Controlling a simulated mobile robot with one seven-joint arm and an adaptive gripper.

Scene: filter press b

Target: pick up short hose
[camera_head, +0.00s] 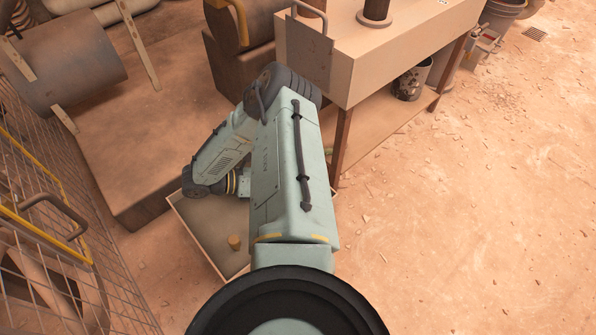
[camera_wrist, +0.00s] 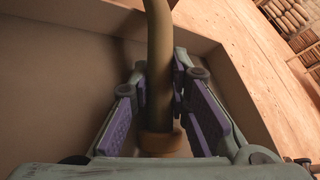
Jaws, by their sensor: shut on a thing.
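The short hose (camera_wrist: 159,75) is a brownish-olive tube in the wrist view. It runs from the top edge down between the fingers and has an orange-brown end piece (camera_wrist: 160,142) near the palm. My gripper (camera_wrist: 160,95) is shut on the hose, with a purple-lined finger on each side. Its far end is cut off at the top of the wrist view. In the head view my arm hides the hose and the gripper. A shallow open tray (camera_head: 187,228) lies under my arm there, and its wall (camera_wrist: 228,85) shows beside the hose in the wrist view.
A wire cage (camera_head: 60,225) stands at left. The floor on the right is mostly clear.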

